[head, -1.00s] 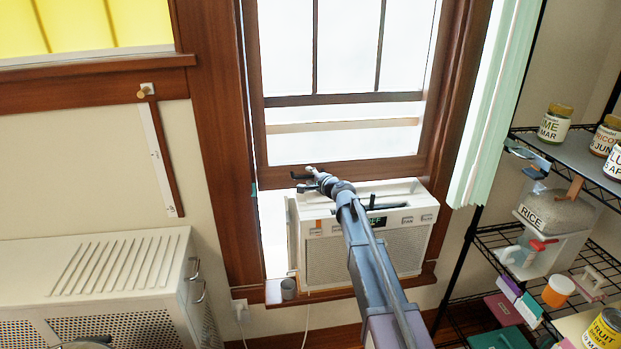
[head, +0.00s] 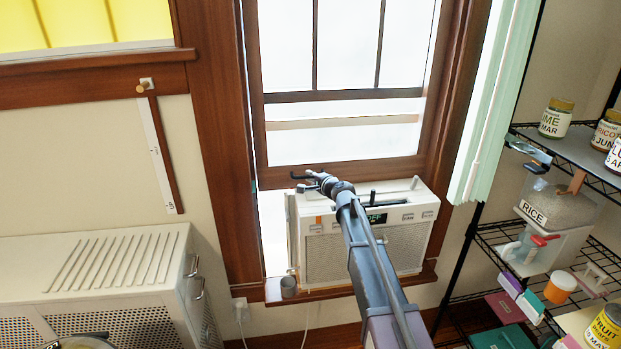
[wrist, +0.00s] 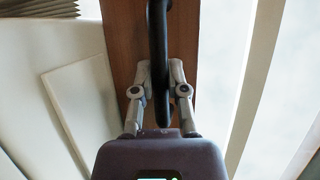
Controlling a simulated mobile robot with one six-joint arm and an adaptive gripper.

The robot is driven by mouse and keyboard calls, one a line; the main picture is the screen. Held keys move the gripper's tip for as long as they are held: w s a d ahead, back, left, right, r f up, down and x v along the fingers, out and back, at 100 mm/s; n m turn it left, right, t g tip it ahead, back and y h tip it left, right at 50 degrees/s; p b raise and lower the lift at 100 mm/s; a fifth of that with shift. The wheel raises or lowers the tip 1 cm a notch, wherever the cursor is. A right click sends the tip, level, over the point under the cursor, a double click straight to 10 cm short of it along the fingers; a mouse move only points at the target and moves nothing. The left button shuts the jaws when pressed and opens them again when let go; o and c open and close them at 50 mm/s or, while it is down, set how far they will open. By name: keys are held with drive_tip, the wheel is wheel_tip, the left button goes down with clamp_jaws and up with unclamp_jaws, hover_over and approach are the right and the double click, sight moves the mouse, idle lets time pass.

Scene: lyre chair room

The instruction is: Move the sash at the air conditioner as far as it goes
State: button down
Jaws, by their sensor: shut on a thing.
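The window sash has a brown wooden frame and pale panes; its bottom rail (head: 385,166) lies just above and behind the white air conditioner (head: 413,236). A clear strip of light shows beside the unit at its left. My gripper (head: 310,180) is at the left part of the bottom rail, above the unit's top. In the wrist view, my gripper (wrist: 160,80) is shut on a black bar-shaped handle (wrist: 157,35), with one finger on each side. The brown wooden rail (wrist: 120,45) lies behind the handle. My arm hides part of the unit's front.
A wire shelf (head: 490,235) with jars and boxes stands at the right. A pale green curtain (head: 492,110) hangs by the window's right side. A slotted white cabinet (head: 100,265) stands at the left.

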drive_tip(key=shift+s+f, duration=0.15)
drive_tip(key=shift+s, duration=0.05)
drive_tip(key=c, duration=1.1)
unclamp_jaws()
drive_tip(key=o, duration=0.5)
drive_tip(key=shift+w+f, duration=0.15)
drive_tip(key=shift+f, duration=0.05)
drive_tip(key=shift+c, duration=0.2)
drive_tip(key=shift+r, duration=0.15)
